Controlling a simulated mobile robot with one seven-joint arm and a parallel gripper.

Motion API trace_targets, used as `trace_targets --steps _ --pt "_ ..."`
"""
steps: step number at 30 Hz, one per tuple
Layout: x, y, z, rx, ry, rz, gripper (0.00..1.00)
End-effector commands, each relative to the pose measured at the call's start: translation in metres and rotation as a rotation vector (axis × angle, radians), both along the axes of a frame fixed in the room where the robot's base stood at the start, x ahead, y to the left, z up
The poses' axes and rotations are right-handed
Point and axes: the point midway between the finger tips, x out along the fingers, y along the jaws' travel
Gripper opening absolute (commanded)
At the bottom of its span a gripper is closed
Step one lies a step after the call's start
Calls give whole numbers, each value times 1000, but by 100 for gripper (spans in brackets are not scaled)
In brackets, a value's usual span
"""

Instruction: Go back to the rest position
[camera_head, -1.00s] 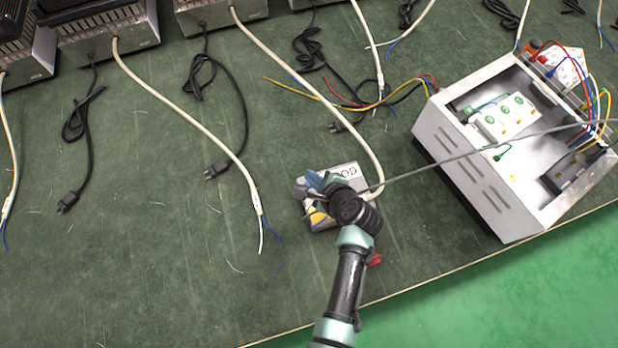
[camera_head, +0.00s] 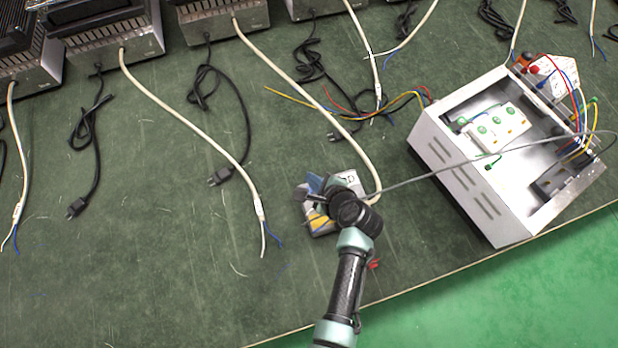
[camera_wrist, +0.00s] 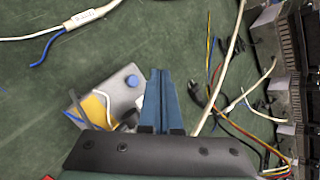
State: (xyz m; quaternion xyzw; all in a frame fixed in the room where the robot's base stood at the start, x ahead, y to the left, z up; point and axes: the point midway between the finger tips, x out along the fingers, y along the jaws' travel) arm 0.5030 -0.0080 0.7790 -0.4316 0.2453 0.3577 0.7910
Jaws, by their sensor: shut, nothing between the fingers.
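My gripper (camera_head: 316,184) has blue fingers and is above a small grey box on the green table, partly covering it in the head view. In the wrist view my gripper (camera_wrist: 161,78) has its two fingers together with nothing between them. The small grey box (camera_wrist: 122,90) carries a blue knob and a yellow patch, to the left of the fingers. In the head view the box (camera_head: 350,180) is mostly hidden by my wrist. I cannot tell the height of the gripper over it.
An open metal case (camera_head: 468,185) with sockets and coloured wires stands to the right. A thin grey cable runs from near my wrist across it. Heater units (camera_head: 105,35) line the back, with white cables (camera_head: 185,120) and black plugs on the table. Free table lies front left.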

Motion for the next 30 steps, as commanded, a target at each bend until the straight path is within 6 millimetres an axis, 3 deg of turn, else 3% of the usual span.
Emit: trace_targets --steps 9,11,14,17,22,26,30 --pt "1 0 2 -3 -4 2 0" --pt "8 -2 10 -25 -30 15 0" --pt "32 -7 41 -114 -123 62 0" --pt "68 -14 97 -271 -277 134 0" --pt "117 -19 219 -600 -569 241 0" --pt "135 -18 318 -861 -775 281 0" --pt "132 -12 426 -1150 -975 279 0"
